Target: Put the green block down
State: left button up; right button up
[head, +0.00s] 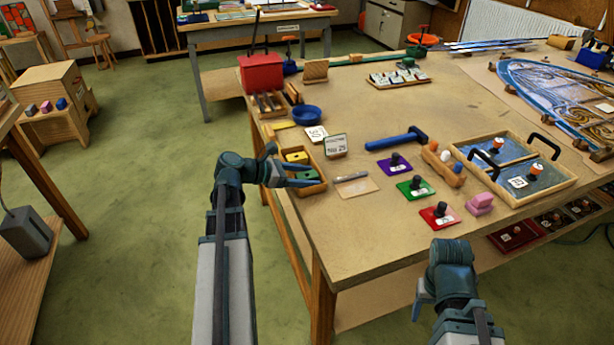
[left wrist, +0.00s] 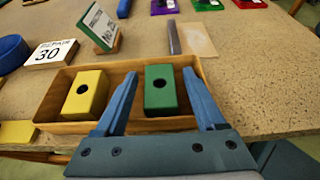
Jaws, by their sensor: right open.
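The green block (left wrist: 161,88), with a dark hole in its top face, sits in the right part of a small wooden tray (left wrist: 52,103). My left gripper (left wrist: 158,80) is open, one finger on each side of the green block, with a small gap visible on both sides. In the head view the left gripper (head: 303,174) reaches over the tray at the table's left edge, partly covering the green block. A yellow block (left wrist: 86,94) sits in the left part of the tray. My right gripper (head: 424,298) is open and empty, in front of the table's near edge.
Behind the tray stand a card marked 30 (left wrist: 50,52) and a tilted sign in a wooden holder (left wrist: 100,26). A blue bowl (head: 306,115) and a blue hammer (head: 396,139) lie further back. Coloured plates with black knobs are to the right. The near table corner is clear.

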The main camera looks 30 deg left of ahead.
pick_arm(q)
jog(key=shift+r, duration=0.1)
jog(key=shift+s+a+r+p, duration=0.15)
jog(key=shift+s+r+p, duration=0.1)
jog(key=shift+p, duration=0.1)
jog(key=p+v, duration=0.4)
jog(key=v, duration=0.7)
jog(key=shift+a, duration=0.15)
jog(key=shift+s, duration=0.1)
